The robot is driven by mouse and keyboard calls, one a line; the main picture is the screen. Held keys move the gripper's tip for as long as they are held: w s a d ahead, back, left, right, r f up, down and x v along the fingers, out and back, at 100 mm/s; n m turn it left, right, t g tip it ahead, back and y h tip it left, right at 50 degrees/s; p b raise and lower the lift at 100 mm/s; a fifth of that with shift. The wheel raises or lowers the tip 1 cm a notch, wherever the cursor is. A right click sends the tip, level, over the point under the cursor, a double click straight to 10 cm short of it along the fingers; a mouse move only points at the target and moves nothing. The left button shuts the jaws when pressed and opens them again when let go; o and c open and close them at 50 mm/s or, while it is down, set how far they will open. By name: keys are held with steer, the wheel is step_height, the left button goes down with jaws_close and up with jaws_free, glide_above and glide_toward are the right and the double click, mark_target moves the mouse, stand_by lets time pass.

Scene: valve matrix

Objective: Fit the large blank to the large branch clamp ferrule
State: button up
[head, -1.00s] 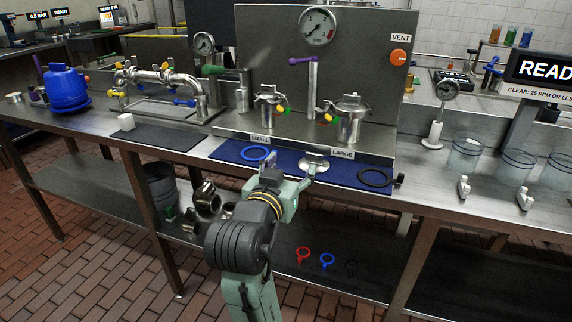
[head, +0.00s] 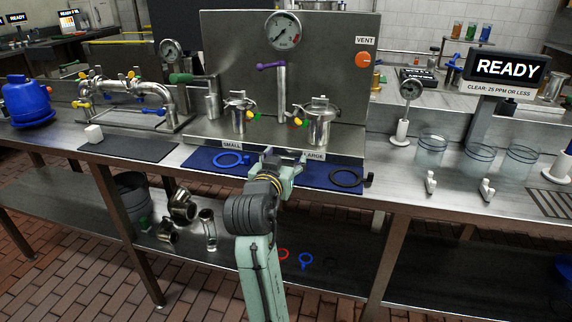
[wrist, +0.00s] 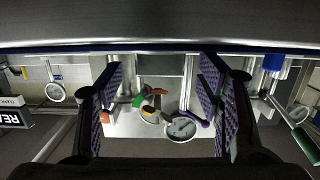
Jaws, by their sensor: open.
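The large branch (head: 320,122) is a steel upright with a clamp on top, at the right of the back panel, behind the partly covered LARGE label (head: 314,156). Its ferrule face cannot be made out. My gripper (head: 284,160) is open over the front of the blue mat, just left of and in front of the large branch. The large blank cannot be made out now; my gripper covers that part of the mat. A black ring (head: 346,178) lies at the mat's right end.
A blue ring (head: 231,159) lies on the mat's left half. The small branch (head: 238,115) stands left of the large one. A purple-handled valve (head: 272,66) and a gauge (head: 283,31) rise behind. Clear beakers (head: 430,150) stand to the right.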

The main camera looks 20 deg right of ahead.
steer(key=c, duration=1.4)
